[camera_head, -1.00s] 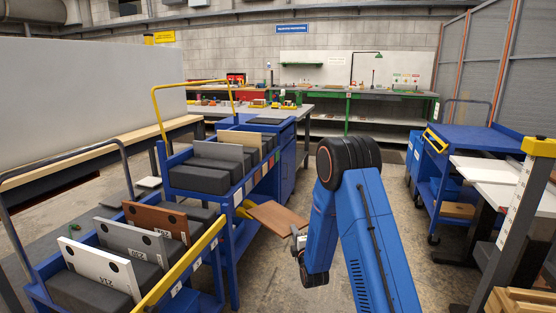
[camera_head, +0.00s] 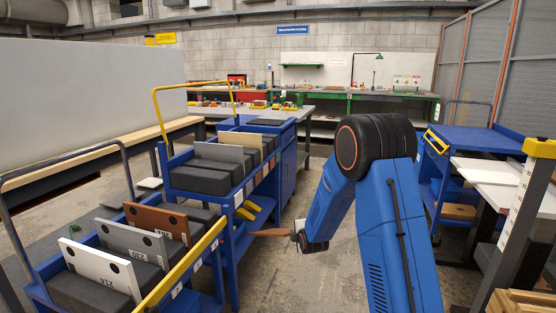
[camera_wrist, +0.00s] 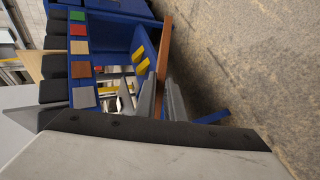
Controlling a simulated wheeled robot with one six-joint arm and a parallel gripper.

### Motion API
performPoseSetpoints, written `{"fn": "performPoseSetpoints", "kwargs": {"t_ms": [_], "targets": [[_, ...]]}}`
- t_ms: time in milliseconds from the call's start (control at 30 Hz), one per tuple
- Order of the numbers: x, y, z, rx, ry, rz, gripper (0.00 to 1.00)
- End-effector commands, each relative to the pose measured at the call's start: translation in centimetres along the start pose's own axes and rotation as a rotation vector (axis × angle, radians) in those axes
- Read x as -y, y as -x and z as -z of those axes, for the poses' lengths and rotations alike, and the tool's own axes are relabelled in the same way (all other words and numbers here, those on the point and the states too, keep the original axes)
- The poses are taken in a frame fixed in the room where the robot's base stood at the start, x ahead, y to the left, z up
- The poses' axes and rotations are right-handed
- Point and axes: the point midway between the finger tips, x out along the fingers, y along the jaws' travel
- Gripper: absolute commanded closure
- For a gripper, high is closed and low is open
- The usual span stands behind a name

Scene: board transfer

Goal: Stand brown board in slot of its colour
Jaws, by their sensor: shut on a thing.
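My gripper (camera_head: 297,236) is shut on a brown board (camera_head: 270,233), right of the slotted blue cart and apart from it. The board shows nearly edge-on in the head view. In the wrist view the board (camera_wrist: 165,48) extends past the fingers (camera_wrist: 163,100). The slotted cart (camera_head: 228,202) carries dark blocks with grey and tan boards standing between them. Its side bears colour squares; the brown square (camera_wrist: 81,70) shows in the wrist view between a tan and a grey one. The brown slot's inside is hard to make out.
A nearer blue cart (camera_head: 199,252) with a yellow rail holds a white board (camera_head: 97,268), a grey board (camera_head: 130,243) and a reddish-brown board (camera_head: 157,221). Yellow brackets (camera_head: 250,211) sit on the slotted cart's lower level. Bare floor lies around my arm.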

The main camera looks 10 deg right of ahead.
Motion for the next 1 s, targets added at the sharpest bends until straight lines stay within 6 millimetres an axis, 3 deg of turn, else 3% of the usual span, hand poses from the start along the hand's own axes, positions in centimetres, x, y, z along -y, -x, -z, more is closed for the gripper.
{"fn": "performPoseSetpoints", "kwargs": {"t_ms": [1000], "targets": [[-0.12,-0.13,0.00,0.000,0.000,0.594,1.00]]}}
